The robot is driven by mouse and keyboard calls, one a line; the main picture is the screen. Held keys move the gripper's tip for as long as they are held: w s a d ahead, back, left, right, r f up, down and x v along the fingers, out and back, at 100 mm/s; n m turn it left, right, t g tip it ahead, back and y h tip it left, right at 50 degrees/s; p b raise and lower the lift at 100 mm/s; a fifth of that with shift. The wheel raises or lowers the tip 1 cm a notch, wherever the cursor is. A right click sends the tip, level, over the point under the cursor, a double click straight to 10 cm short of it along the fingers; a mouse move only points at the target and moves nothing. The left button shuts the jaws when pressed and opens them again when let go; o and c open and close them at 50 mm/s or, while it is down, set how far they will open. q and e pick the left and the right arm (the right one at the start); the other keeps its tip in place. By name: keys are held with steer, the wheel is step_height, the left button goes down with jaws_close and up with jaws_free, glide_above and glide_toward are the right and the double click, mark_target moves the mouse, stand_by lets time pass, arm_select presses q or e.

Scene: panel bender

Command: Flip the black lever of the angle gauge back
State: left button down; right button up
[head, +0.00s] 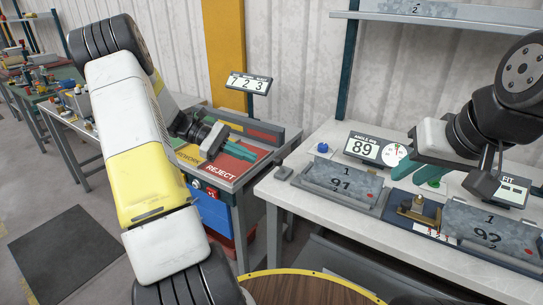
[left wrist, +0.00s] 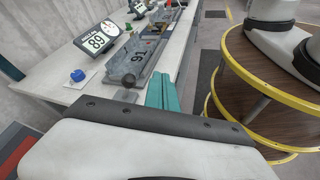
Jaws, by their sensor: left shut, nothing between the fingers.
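The angle gauge display (head: 363,148) reads 89 and stands at the back of the white bench; it also shows in the left wrist view (left wrist: 96,41).
A blue knob (head: 323,147) stands behind plate 91. A second plate, 92 (head: 490,235), lies at the right, with a brass part (head: 418,205) between the plates. The red REJECT tray (head: 222,168) is beneath my left gripper. A round yellow-rimmed table (head: 310,277) is in front.

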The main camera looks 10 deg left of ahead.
arm_select(q)
steer(key=w+a+f+n+t+h, duration=0.2)
steer(key=a+f+n+t+h, duration=0.2)
steer(key=a+f, duration=0.3)
steer(key=a+n+t, duration=0.1)
steer(key=a, duration=0.2)
steer(key=shift+w+a+f+h, duration=0.15)
steer(key=shift+f+h, duration=0.05)
steer(key=shift+h, duration=0.1)
glide_toward(280, 166)
steer(key=w+d, duration=0.1)
steer(key=d, duration=0.1)
steer(key=w+d+r, duration=0.1)
steer(key=d, duration=0.1)
steer(key=shift+w+r, duration=0.15)
steer(key=shift+w, duration=0.15)
steer(key=shift+n, duration=0.3)
